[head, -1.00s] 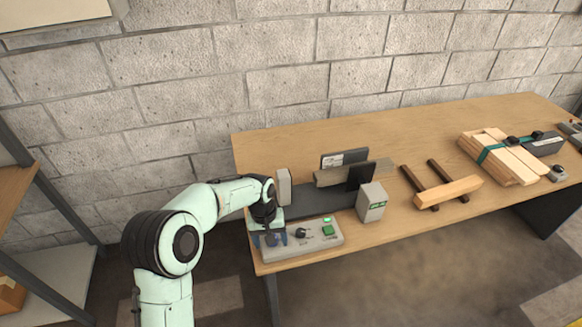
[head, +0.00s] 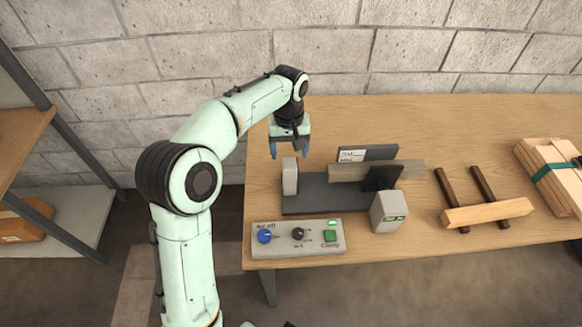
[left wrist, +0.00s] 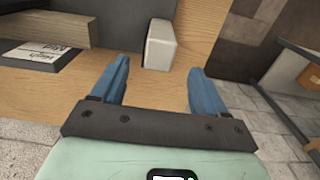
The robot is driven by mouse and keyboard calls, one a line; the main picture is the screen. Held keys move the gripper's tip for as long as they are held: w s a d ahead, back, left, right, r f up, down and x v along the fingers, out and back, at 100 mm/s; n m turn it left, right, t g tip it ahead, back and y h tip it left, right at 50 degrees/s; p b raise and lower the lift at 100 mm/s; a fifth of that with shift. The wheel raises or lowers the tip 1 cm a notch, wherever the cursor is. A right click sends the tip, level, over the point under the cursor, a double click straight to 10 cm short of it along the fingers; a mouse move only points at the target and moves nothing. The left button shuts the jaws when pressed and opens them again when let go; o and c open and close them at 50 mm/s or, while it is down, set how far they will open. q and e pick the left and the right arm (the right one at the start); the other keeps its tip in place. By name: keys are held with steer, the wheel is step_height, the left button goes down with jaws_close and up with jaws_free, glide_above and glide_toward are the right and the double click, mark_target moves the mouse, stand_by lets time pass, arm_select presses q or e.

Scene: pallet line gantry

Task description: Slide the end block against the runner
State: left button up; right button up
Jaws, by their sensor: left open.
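The end block, taken to be the pale grey upright block (head: 289,176), stands at the left end of the dark jig base (head: 320,193). The runner, taken to be the grey-brown board (head: 349,172), lies along the jig, with a gap between its left end and the block. My left gripper (head: 290,150) is open and empty, above and just behind the block. In the left wrist view the block (left wrist: 160,44) appears just beyond the open fingers (left wrist: 159,66), apart from them. The runner (left wrist: 45,27) is at upper left there. My right gripper is out of view.
A control box (head: 297,240) with a blue knob, a black knob and a green button is in front of the jig. A grey box (head: 389,212) and dark stops are at its right. A wooden piece on dark bars (head: 487,213) lies farther right. The table behind is clear.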

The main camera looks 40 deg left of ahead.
mark_target(290, 163)
arm_select(q)
step_height(290, 163, down, 8)
steer(key=shift+w+f+b, duration=0.1)
steer(key=shift+w+b, duration=0.05)
steer(key=shift+b, duration=0.25)
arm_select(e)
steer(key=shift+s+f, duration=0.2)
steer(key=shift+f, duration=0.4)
arm_select(q)
steer(key=shift+c, duration=0.3)
jaws_close()
steer(key=w+d+p, duration=0.1)
steer(key=w+d, duration=0.2)
steer(key=shift+w+d+p, duration=0.1)
steer(key=shift+d+p, duration=0.25)
steer(key=shift+p, duration=0.05)
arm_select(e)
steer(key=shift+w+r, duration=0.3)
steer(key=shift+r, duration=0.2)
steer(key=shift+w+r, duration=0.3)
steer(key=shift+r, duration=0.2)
arm_select(q)
steer(key=shift+o, duration=0.3)
jaws_free()
steer(key=shift+a, duration=0.1)
